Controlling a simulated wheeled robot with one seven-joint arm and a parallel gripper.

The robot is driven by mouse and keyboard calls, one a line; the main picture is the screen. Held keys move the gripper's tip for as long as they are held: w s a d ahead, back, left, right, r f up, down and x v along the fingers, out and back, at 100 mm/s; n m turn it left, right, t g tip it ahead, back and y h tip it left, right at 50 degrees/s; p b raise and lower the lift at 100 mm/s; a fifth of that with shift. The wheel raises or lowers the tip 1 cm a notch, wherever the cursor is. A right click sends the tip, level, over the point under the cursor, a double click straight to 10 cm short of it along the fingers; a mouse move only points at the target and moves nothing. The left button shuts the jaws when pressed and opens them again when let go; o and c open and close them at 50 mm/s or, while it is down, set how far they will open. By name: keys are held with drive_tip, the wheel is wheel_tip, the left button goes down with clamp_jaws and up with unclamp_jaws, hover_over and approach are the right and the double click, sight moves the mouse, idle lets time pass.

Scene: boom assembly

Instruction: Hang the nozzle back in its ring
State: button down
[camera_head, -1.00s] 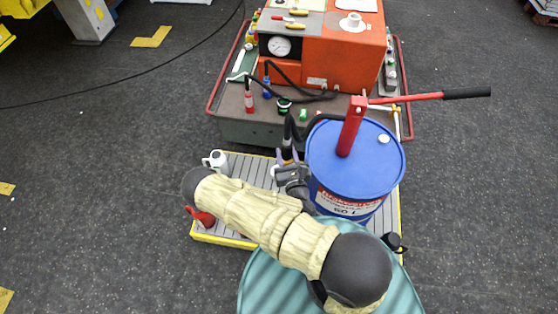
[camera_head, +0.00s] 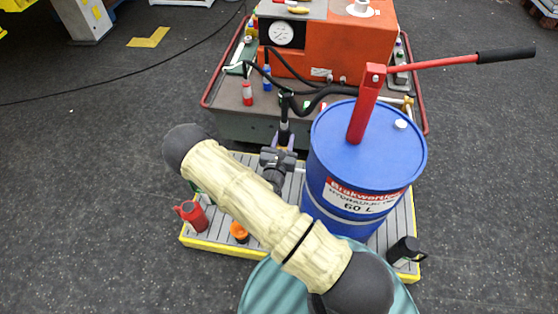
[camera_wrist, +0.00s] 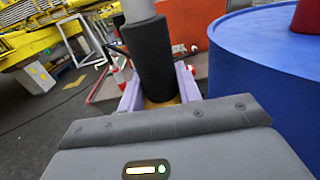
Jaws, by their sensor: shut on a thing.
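My gripper (camera_head: 284,142) has its pale purple fingers closed around the black nozzle (camera_head: 284,124), in front of the machine's edge and left of the blue drum (camera_head: 330,165). In the wrist view the nozzle (camera_wrist: 149,62) is a thick dark sleeve with a grey upper part, roughly upright between the fingers (camera_wrist: 160,88). A black hose (camera_head: 318,98) runs from near the nozzle's top toward the drum pump. I cannot make out the ring clearly in either view.
The drum stands close to the right of my gripper, with a red pump lever (camera_head: 430,62) reaching right. The orange machine (camera_head: 350,50) is behind. A red can (camera_head: 193,216), an orange-topped item (camera_head: 239,232) and a black container (camera_head: 405,252) stand on the yellow-edged platform (camera_head: 215,243).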

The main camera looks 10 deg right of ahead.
drive_tip(key=w+f+m+g+h+b, duration=0.2)
drive_tip(key=f+b, duration=0.4)
drive_tip(key=b, duration=0.4)
drive_tip(key=w+f+m+g+h+b, duration=0.2)
drive_tip(key=w+f+h+b, duration=0.1)
drive_tip(key=f+b, duration=0.4)
drive_tip(key=h+b, duration=0.1)
drive_tip(key=b, duration=0.2)
drive_tip(key=shift+w+a+m+g, duration=0.15)
drive_tip(key=shift+w+m+g, duration=0.15)
drive_tip(key=shift+w+m, duration=0.1)
drive_tip(key=shift+r, duration=0.1)
wheel_tip(320, 180, down, 6)
drive_tip(key=b, duration=0.5)
drive_tip(key=shift+s+a+r+p, duration=0.1)
drive_tip(key=shift+p, duration=0.35)
idle(0.4)
drive_tip(key=shift+f+b, duration=0.3)
drive_tip(key=shift+f, duration=0.3)
idle(0.5)
